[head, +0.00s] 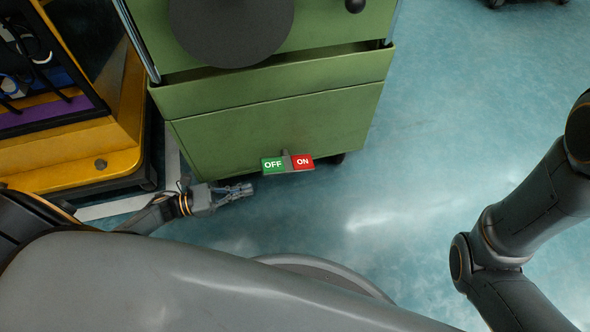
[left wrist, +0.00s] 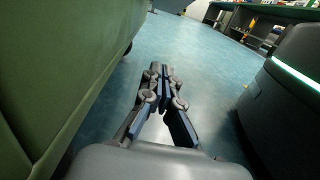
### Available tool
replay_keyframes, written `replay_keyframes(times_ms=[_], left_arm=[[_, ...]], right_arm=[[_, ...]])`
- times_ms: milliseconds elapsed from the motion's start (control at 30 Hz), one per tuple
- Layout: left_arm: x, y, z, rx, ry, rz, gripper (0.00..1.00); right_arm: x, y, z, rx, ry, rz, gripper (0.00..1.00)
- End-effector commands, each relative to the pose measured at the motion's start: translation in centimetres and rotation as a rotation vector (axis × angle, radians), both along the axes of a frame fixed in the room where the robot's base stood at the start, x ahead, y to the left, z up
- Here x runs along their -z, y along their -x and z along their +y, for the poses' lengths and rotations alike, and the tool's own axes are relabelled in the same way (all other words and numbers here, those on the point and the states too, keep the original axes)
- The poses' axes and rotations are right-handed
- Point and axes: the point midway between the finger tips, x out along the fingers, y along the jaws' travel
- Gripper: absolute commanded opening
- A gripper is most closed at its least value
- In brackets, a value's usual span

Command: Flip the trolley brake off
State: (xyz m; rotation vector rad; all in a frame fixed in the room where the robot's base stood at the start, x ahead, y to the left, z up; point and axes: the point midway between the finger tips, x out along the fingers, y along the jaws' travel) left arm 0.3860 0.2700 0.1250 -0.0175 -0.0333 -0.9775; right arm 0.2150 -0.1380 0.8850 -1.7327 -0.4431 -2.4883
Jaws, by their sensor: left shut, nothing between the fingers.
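The green trolley (head: 280,115) stands in the upper middle of the head view. At its lower front edge is the brake, with a green OFF plate (head: 273,164) on the left and a red ON plate (head: 302,161) on the right. A small grey lever (head: 286,157) sits between them. My left gripper (head: 248,188) is shut and empty, low beside the trolley, left of and nearer than the OFF plate, apart from it. In the left wrist view, my left gripper (left wrist: 167,72) points along the trolley's green side (left wrist: 60,70); the brake does not show there. My right gripper is out of view.
A yellow cart (head: 105,150) stands to the left of the trolley. A dark round disc (head: 232,25) is in front of the trolley's upper part. The blue floor (head: 440,110) to the right is clear. Shelving (left wrist: 270,25) is far off in the left wrist view.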

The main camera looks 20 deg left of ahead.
Motion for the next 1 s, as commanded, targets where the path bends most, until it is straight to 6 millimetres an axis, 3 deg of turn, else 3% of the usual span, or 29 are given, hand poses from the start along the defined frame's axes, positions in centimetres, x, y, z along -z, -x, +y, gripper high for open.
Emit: replay_keyframes(times_ms=[600,800,1000], left_arm=[[-0.3,-7.7,-11.3,0.001,0.002,-0.004,0.0],[-3.0,-7.9,-11.7,0.002,-0.002,-0.003,0.0],[-4.2,-8.1,-11.9,-0.001,-0.001,0.001,0.0]], right_arm=[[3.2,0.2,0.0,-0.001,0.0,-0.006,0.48],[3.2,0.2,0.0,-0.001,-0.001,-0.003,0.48],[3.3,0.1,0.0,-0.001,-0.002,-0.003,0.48]])
